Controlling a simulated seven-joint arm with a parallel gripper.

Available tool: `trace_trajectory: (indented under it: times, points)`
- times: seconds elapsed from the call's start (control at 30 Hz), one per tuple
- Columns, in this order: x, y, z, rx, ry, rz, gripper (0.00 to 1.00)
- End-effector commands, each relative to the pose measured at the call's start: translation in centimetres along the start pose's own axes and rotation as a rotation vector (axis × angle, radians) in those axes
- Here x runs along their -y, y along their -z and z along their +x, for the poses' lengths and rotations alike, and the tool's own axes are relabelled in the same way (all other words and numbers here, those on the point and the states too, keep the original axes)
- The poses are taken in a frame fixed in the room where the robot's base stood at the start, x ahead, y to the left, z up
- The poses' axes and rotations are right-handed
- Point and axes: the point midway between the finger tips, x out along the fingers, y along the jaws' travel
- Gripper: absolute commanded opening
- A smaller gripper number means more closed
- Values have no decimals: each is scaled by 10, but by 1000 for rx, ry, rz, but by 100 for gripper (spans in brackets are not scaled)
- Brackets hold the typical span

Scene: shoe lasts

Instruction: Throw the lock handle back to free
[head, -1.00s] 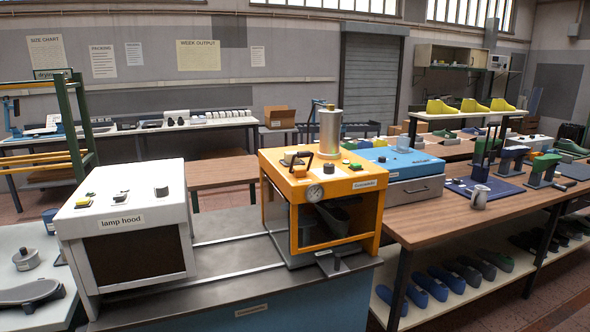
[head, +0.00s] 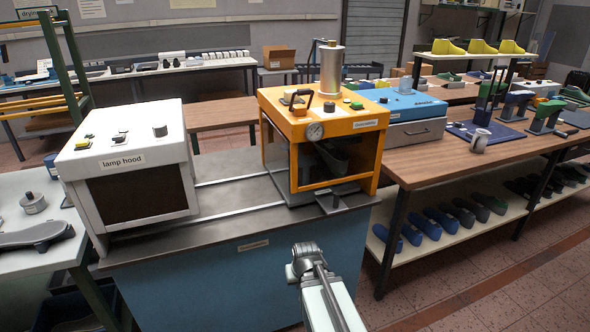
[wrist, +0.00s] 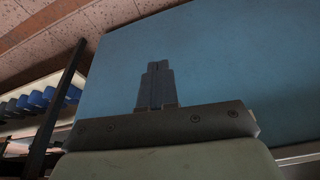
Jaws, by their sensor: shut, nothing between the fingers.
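The orange machine (head: 345,117) stands on the metal-topped bench, with a dark shoe form inside its open front. A black curved handle (head: 302,99) stands up on its top; I cannot tell for sure that this is the lock handle. A small dark bracket (head: 334,200) sticks out at its lower front. My arm (head: 322,285) rises from the bottom of the head view, below and in front of the machine and apart from it. In the wrist view my gripper (wrist: 157,66) is shut and empty, against the blue bench front (wrist: 215,65).
The white lamp hood (head: 125,165) stands left of the orange machine on the metal bench top (head: 235,205). A blue machine (head: 405,105) and wooden table (head: 440,165) are at right. A silver cylinder (head: 331,68) rises from the orange machine's top.

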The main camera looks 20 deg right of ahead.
Motion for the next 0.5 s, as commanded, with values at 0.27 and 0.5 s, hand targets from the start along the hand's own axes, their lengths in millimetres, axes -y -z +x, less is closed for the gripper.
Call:
trace_trajectory:
  times: [0.27,0.5]
  points:
    - [-8,76,-60,-262,-13,-60,0]
    - [-14,145,-130,-550,-64,-177,0]
